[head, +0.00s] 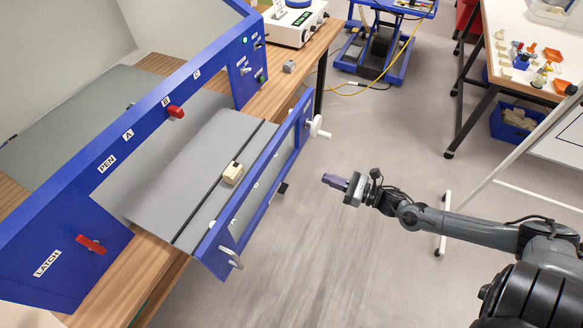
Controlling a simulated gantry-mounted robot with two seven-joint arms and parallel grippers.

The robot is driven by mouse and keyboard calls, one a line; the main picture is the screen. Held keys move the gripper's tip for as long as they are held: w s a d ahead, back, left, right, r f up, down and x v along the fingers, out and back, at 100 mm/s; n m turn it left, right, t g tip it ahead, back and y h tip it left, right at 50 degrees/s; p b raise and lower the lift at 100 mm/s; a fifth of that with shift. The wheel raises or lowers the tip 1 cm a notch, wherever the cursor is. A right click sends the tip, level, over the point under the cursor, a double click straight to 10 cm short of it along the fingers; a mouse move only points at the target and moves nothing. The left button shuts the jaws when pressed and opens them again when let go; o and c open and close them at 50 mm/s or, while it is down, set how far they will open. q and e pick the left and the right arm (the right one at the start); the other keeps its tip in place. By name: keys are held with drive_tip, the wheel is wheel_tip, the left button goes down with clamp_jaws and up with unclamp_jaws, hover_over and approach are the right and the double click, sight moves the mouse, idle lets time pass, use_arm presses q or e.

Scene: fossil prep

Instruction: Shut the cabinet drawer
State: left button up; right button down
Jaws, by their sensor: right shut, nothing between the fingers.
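A blue cabinet (60,270) stands on the wooden bench at the left, with a LATCH label and red levers on its face. A flat grey surface (175,185) sticks out from it over the bench edge, ending in a blue framed front (262,195). I take this to be the drawer, standing open. The front has a pale handle (231,258) at its near end and a white knob (317,127) at its far end. My right gripper (335,182) is shut and empty, to the right of the front and apart from it. My left gripper is out of view.
A small beige block (233,173) lies on the grey surface. A white instrument (296,22) stands on the bench behind. A blue lift cart (380,45) and a table (540,60) with small parts stand at the back. The grey floor between is clear.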

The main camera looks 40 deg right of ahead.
drive_tip(key=p, duration=0.2)
approach(283, 162)
drive_tip(key=x, duration=0.5)
drive_tip(key=shift+s+a+r, duration=0.15)
drive_tip(key=shift+r, duration=0.15)
drive_tip(key=shift+x, duration=1)
drive_tip(key=shift+f, duration=0.15)
